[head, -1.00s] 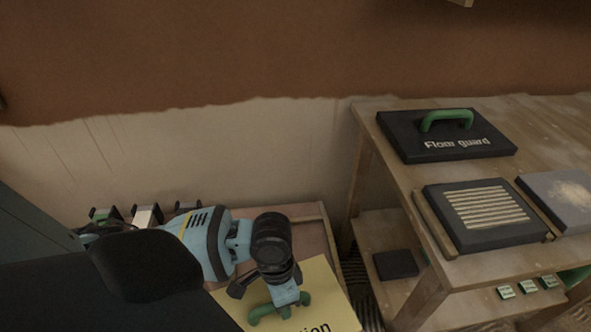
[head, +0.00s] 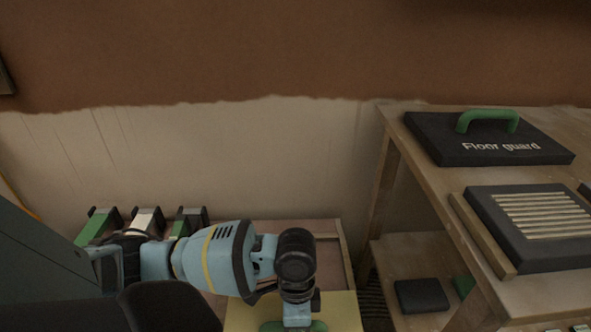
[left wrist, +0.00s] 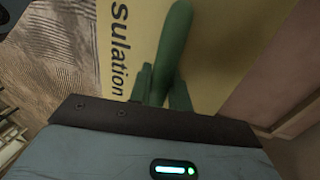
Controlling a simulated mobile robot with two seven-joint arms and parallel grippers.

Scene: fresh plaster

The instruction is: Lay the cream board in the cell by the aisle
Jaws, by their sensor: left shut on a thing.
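A cream-yellow board (head: 345,312) with a green handle shows at the bottom edge of the head view, mostly cut off. In the left wrist view the board (left wrist: 225,45) fills the upper middle, with part of the black word "Insulation" on it. My left gripper (left wrist: 160,90) is shut on the board's green handle (left wrist: 178,40). In the head view the gripper is at the bottom edge, over the board. Behind it is a low wooden-rimmed bay (head: 325,255), partly hidden by the board and my arm. I cannot tell whether the board touches anything. My right gripper is not in view.
Several green and white clamp-like items (head: 145,220) stand along the back left. A wooden bench (head: 415,180) at right carries a dark "Floor guard" board (head: 440,140) and a slatted dark panel (head: 490,225). A dark block (head: 422,295) lies on its lower shelf. A plaster wall is behind.

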